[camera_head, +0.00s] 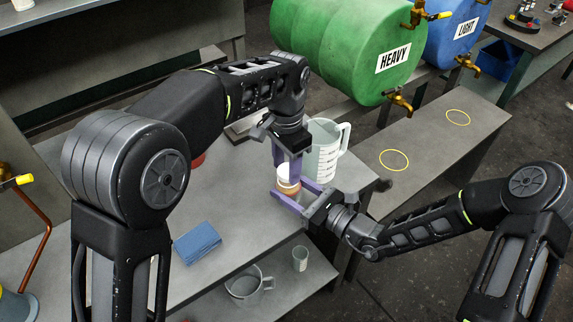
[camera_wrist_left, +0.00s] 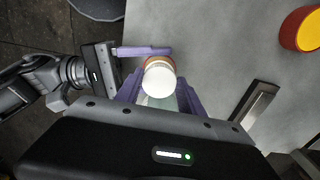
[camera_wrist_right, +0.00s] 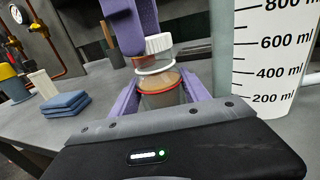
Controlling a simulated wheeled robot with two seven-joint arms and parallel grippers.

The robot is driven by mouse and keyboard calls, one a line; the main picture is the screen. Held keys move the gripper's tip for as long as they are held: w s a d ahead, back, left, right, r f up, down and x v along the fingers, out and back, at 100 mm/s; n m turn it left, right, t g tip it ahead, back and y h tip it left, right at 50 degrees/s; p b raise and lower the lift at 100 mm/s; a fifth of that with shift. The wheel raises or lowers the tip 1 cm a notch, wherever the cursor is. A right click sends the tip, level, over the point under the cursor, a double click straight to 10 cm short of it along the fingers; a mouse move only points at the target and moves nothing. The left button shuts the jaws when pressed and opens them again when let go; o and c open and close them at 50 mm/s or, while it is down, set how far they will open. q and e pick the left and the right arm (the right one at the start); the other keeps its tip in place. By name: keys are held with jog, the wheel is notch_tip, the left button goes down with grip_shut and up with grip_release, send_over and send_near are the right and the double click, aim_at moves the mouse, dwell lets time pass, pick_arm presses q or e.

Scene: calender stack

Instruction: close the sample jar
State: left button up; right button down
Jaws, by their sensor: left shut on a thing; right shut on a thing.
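The sample jar (camera_wrist_right: 160,96) is clear with brownish contents and a red band. It stands upright at the bench's corner, low between the purple fingers of my right gripper (camera_head: 294,198), which is shut on it. A white lid (camera_wrist_right: 158,43) sits above the jar's neck, in line with it; the left wrist view shows it from above (camera_wrist_left: 158,79). My left gripper (camera_head: 284,163) points down from above and is shut on the lid. A pale ring shows below the lid in the right wrist view. I cannot tell whether the lid is seated on the jar.
A large measuring jug (camera_head: 325,148) stands close behind the jar. A folded blue cloth (camera_head: 198,243) lies on the bench (camera_head: 235,215). A red and yellow container (camera_wrist_left: 304,29) stands farther along. Cups (camera_head: 249,286) rest on the lower shelf.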

pick_arm(q)
jog(key=shift+f, duration=0.55)
